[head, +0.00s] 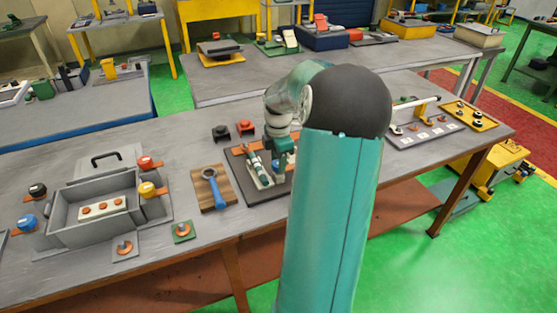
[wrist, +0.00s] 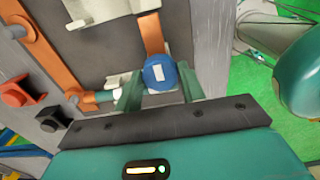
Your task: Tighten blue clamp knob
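In the wrist view a round blue knob (wrist: 160,74) with a white rectangular mark sits at the end of an orange clamp bar (wrist: 152,34) on a dark plate (wrist: 105,55). My gripper (wrist: 160,84) has its two green fingers spread to either side of the knob, very close to it. I cannot tell whether they touch it.
A brown board with a blue-handled ring tool (head: 211,188) lies left of the fixture. A grey tray (head: 70,236) stands further left, with red, yellow, black and blue knobs around it. Black and red clips (head: 245,127) sit behind the fixture.

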